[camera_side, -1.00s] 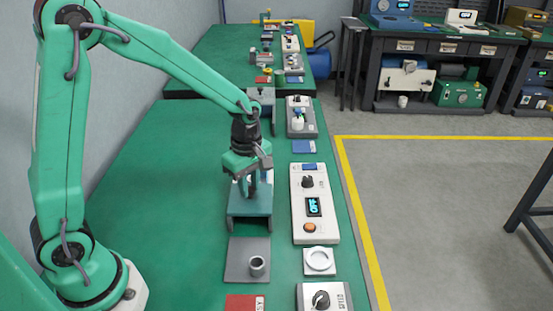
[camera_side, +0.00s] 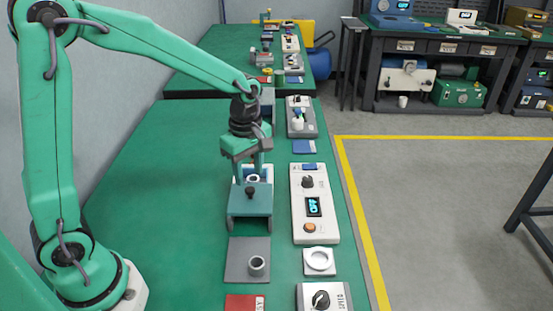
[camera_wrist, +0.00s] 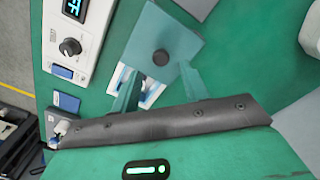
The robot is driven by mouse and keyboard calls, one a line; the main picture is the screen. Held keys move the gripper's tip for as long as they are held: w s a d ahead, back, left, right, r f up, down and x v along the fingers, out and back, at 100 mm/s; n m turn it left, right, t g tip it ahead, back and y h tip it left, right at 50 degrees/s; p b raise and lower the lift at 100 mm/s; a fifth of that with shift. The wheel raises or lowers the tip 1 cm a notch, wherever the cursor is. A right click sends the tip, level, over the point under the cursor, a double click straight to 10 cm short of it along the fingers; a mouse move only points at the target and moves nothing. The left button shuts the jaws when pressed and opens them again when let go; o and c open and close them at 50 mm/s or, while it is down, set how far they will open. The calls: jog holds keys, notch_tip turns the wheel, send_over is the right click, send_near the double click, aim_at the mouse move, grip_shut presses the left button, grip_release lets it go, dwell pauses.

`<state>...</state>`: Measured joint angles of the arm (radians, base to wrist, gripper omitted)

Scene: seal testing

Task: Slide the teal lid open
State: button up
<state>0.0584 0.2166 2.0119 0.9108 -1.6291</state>
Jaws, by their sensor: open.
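The teal lid (camera_side: 258,203) is a flat plate with a black knob (camera_side: 250,192) on top. It covers the near part of a white housing (camera_side: 237,183), whose far part is uncovered and shows a white ring (camera_side: 253,179). In the wrist view the lid (camera_wrist: 165,25) and knob (camera_wrist: 160,57) show at the top, with a strip of the white housing below. My gripper (camera_side: 253,172) is open and empty, above the uncovered part, behind the knob and apart from it. Its spread fingers also show in the wrist view (camera_wrist: 158,70).
A white control panel (camera_side: 307,230) with a knob, display and orange button stands close on the right. The green bench (camera_side: 160,200) to the left is clear.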

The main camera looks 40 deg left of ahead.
aim_at(248, 189)
jog(key=shift+r, duration=1.7)
jog(key=s+a+r+m+t, duration=0.1)
jog(key=s+r+m, duration=0.3)
jog(key=s+m, duration=0.4)
jog(key=s+a+r+m+t, duration=0.1)
jog(key=s+r+m+t, duration=0.3)
jog(key=s+m, duration=0.4)
jog(key=shift+s+a+r+m+t, duration=0.2)
jog(key=shift+r+m+t, duration=0.1)
jog(key=shift+m, duration=0.7)
